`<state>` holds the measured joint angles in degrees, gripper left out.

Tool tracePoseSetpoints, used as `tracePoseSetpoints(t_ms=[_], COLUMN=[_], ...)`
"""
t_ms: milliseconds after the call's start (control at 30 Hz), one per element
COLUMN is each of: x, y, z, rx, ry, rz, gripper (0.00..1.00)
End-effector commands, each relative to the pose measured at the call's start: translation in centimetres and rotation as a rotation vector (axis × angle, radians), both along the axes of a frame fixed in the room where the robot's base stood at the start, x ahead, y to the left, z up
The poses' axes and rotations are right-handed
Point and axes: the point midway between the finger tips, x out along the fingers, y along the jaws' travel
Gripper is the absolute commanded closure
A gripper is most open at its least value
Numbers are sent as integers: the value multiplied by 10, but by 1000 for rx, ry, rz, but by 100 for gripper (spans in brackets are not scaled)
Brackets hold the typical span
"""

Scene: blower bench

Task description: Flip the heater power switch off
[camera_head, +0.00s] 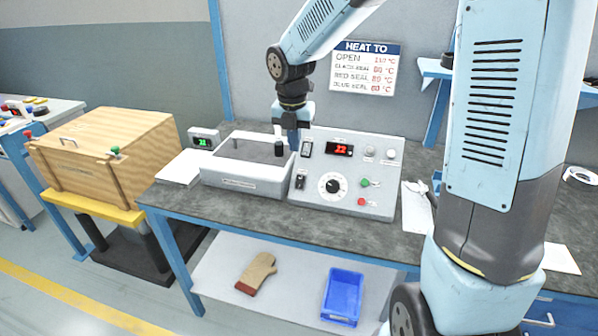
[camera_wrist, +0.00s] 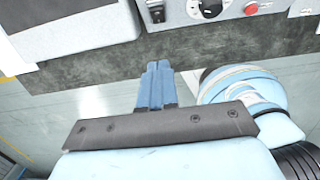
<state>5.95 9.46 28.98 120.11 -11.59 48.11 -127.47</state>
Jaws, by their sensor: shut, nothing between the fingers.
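The grey control panel (camera_head: 330,207) stands on the bench. It has a red-lit display (camera_head: 340,149), a black dial (camera_head: 333,185), a green button (camera_head: 365,183) and a red button (camera_head: 362,202). A black switch (camera_head: 299,182) is at its lower left, and another dark switch (camera_head: 306,149) is at its upper left; I cannot read their labels. The lower black switch also shows in the wrist view (camera_wrist: 156,13). My gripper (camera_head: 293,147) points down by the panel's left side. In the wrist view, its blue fingers (camera_wrist: 158,66) are together and empty, apart from the switch in the picture.
A grey box unit (camera_head: 240,185) with a dark top stands left of the panel. A small green-lit display (camera_head: 203,141) is behind it. A wooden crate (camera_head: 75,180) is further left. Papers and a tool (camera_head: 425,195) lie right. The lower shelf holds a blue bin (camera_head: 342,298) and a mitt (camera_head: 257,273).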

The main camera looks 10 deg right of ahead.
Motion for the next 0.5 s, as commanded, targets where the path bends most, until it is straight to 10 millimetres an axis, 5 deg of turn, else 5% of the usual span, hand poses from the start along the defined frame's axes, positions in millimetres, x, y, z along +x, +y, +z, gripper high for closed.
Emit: tracePoseSetpoints(t_ms=[267, 500], x=[1, 3], y=[-1, -2], z=[-9, -45], rx=[-1, 0], ry=[2, 4], rz=[0, 1], gripper=[100, 100])
